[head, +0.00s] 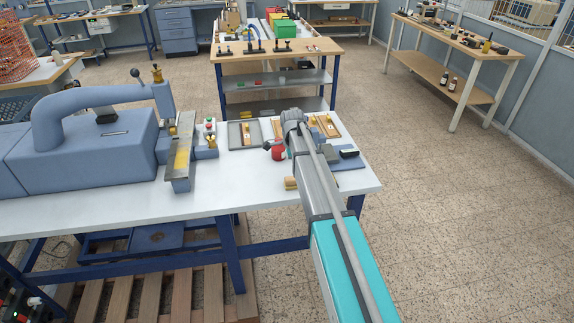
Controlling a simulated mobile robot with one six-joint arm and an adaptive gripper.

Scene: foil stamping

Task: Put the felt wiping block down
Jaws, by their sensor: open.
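My arm reaches from the bottom of the head view over the right end of the white-topped bench (240,183). Its far end is above the bench, and my gripper is hidden behind the arm. A small tan block (290,183) lies on the bench near its front edge, just left of my arm. A small black block with a pale side (349,153) sits to the right of my arm on a blue base. I cannot tell for sure which of these is the felt wiping block. Neither is seen touching a gripper.
A blue stamping press (95,140) with a raised lever fills the bench's left. A red container (278,150) stands just left of my arm. Grey trays (235,136) lie at the back. Bare bench top shows between the press and the tan block.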

